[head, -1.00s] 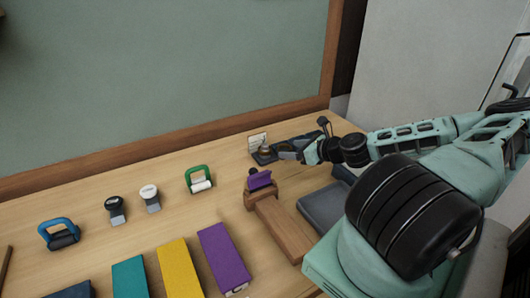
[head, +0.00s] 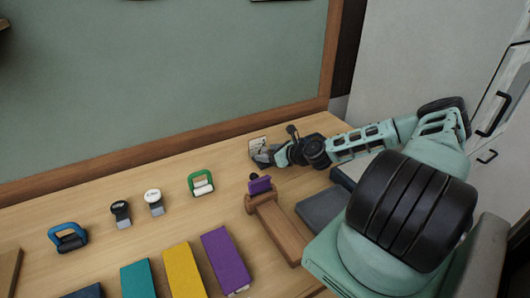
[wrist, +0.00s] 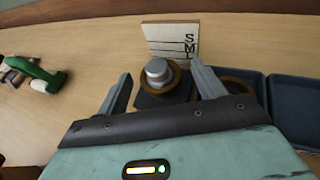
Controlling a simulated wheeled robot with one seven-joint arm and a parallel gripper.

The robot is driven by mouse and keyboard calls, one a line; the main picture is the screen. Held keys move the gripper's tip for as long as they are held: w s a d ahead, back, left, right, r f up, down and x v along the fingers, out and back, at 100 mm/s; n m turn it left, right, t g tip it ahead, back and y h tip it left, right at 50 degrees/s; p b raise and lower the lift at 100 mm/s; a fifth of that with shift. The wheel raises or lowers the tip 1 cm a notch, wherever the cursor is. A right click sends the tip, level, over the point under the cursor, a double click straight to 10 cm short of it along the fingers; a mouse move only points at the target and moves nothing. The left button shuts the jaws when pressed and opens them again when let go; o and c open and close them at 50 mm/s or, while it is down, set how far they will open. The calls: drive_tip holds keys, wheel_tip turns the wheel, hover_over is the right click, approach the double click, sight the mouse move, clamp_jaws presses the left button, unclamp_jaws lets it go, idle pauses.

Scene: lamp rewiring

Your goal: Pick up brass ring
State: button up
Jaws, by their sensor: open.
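A brass ring (wrist: 174,83) sits around a silver-topped post (wrist: 158,71) on a dark base, in the wrist view. Another, wider brass ring (wrist: 238,87) lies to the right, partly hidden behind my right finger. My gripper (wrist: 161,70) is open, with one finger on each side of the post and its ring; nothing is held. I cannot tell whether the fingers touch anything. In the head view, my gripper (head: 262,157) is at the far right of the table and hides the rings.
A card marked S, M, L (wrist: 171,42) stands behind the post. Dark trays (wrist: 296,98) are at the right. A green-handled tool (wrist: 38,75) lies to the left. A wooden stand with a purple piece (head: 260,185) is nearer. Several coloured blocks lie in front.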

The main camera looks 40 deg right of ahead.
drive_tip(key=c, duration=1.1)
drive_tip(key=shift+r, duration=0.1)
wheel_tip(320, 180, up, 10)
drive_tip(key=shift+s+f+b, duration=0.15)
drive_tip(key=shift+b, duration=0.95)
